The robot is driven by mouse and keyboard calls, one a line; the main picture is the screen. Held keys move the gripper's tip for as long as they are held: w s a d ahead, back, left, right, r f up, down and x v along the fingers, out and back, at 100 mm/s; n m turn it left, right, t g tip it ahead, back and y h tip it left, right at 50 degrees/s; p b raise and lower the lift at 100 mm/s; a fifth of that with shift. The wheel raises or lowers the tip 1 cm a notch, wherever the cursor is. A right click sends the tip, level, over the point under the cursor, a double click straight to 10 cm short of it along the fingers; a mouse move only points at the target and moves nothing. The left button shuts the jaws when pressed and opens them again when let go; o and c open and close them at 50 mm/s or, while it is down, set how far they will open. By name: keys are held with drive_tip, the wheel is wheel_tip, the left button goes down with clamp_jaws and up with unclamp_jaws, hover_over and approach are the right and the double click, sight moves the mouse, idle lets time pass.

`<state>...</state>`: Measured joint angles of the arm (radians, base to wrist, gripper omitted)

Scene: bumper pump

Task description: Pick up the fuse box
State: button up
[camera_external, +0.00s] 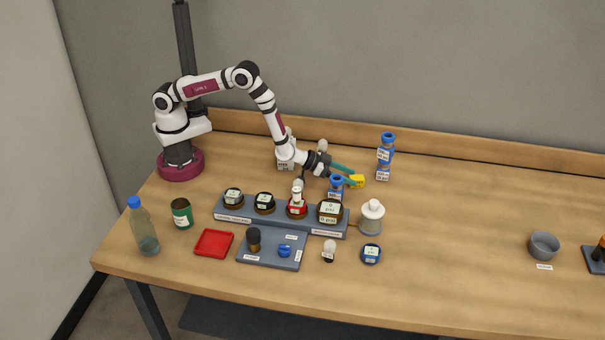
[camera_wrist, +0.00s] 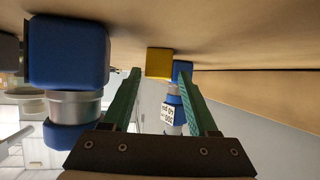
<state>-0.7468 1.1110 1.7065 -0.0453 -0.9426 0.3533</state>
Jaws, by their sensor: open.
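A small yellow box (camera_external: 357,181), likely the fuse box, lies on the table right at the tips of my gripper (camera_external: 352,175). No other fuse box can be told apart. In the wrist view the yellow box (camera_wrist: 160,62) shows just beyond the fingertips, in line with the gap between them. My gripper (camera_wrist: 162,80) is open, its two teal fingers spread, with nothing held. Whether a finger touches the box cannot be told.
A blue-capped jar (camera_external: 336,187) stands close in front of my fingers; it looms large in the wrist view (camera_wrist: 68,50). A stacked blue-and-white container (camera_external: 385,157) stands behind right. A rack (camera_external: 280,217) with several jars and a white bottle (camera_external: 371,217) are nearer.

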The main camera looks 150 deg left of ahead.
drive_tip(key=shift+x, duration=1)
clamp_jaws()
